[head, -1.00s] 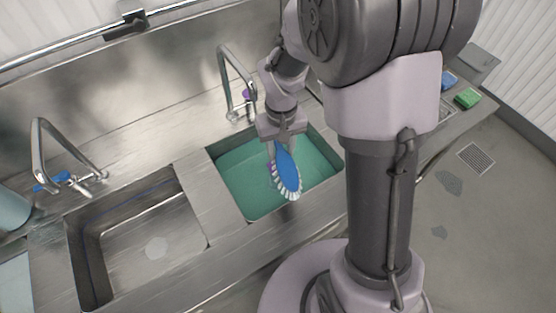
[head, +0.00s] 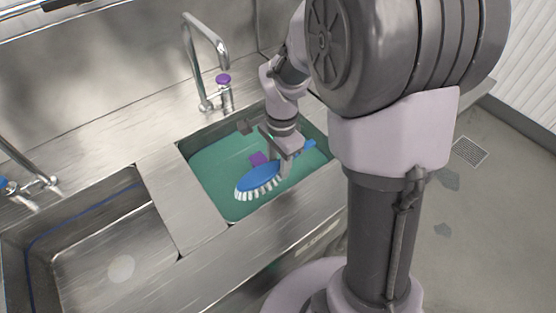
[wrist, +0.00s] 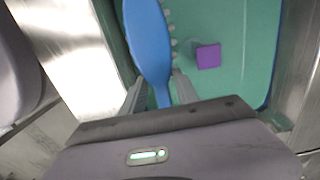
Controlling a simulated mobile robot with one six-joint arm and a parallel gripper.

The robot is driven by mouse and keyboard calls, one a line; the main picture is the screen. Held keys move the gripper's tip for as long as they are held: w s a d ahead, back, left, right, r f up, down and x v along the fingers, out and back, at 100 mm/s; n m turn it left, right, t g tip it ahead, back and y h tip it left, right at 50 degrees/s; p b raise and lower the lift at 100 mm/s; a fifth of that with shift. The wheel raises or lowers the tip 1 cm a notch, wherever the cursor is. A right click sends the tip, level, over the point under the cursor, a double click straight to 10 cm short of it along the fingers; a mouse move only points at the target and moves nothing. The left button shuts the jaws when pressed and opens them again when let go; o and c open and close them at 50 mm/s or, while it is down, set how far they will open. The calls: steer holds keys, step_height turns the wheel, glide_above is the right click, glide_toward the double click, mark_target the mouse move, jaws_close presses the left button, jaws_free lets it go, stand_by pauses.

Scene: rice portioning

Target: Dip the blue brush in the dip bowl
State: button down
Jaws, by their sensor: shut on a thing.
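The blue brush (head: 258,178) has a blue back and white bristles. My gripper (head: 284,168) is shut on its handle, and the handle's end sticks out to the right. The brush is over the right-hand sink basin (head: 213,203), which holds green liquid; its head points left and its bristles face down and toward the front. I cannot tell whether the bristles touch the liquid. In the wrist view the brush (wrist: 148,40) runs up from between my gripper's fingers (wrist: 158,95). I see no separate bowl that I can name as the dip bowl.
A purple square block (wrist: 208,56) is in the green basin, beside the brush in the wrist view. A tap (head: 205,60) with a purple knob (head: 223,79) stands behind this basin. An empty steel basin (head: 85,260) lies to the left, past a steel divider (head: 180,205).

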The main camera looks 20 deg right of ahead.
step_height(320, 180, down, 17)
steer(key=b, duration=0.4)
steer(key=shift+r+b, duration=0.15)
steer(key=shift+b, duration=0.25)
stand_by(1.7)
step_height(320, 180, up, 23)
steer(key=p, duration=1.8)
glide_above(278, 163)
steer(key=shift+d, duration=0.1)
